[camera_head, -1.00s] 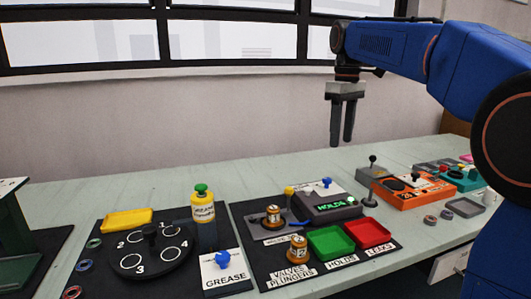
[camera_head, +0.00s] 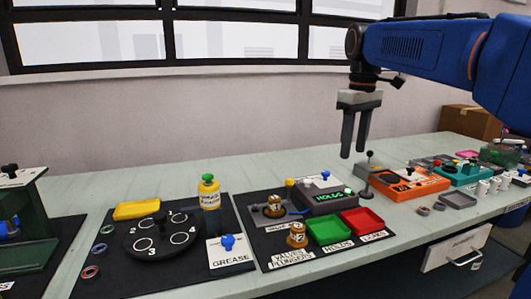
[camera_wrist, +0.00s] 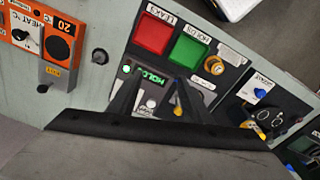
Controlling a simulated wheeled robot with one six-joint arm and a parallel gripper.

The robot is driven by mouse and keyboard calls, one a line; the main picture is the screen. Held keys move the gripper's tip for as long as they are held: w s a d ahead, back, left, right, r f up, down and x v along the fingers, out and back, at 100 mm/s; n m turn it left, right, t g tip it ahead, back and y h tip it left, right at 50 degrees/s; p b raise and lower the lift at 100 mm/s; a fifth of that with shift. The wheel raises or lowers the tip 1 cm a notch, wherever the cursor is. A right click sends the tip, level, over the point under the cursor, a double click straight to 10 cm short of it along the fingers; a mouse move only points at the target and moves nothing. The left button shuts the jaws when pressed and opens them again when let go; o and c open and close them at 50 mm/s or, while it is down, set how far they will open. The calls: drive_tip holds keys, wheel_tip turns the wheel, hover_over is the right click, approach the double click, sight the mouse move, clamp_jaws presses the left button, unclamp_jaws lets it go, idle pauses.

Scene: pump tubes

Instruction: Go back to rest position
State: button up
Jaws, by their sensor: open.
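My gripper (camera_head: 355,134) hangs above the bench, fingers pointing down, parted and empty. It is above the area between the grey tester with the green HOLDS display (camera_head: 330,199) and the orange device (camera_head: 410,186). In the wrist view the gripper fingers (camera_wrist: 153,100) show dark in front of the tester. My blue arm reaches in from the right.
A yellow grease bottle (camera_head: 209,192), a black numbered dial (camera_head: 162,236) and a yellow tray (camera_head: 136,210) stand left. The air around my gripper looks clear.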

drive_tip(key=s+d+f+m+t, duration=0.2)
drive_tip(key=s+f+m, duration=0.1)
drive_tip(key=s+f, duration=1)
drive_tip(key=s+d+f+m+t, duration=0.2)
drive_tip(key=s+d+f+m, duration=0.1)
drive_tip(key=s+f, duration=0.9)
drive_tip(key=s+m, duration=0.1)
drive_tip(key=s, duration=0.3)
drive_tip(key=shift+d+f, duration=0.25)
drive_tip(key=shift+f, duration=0.1)
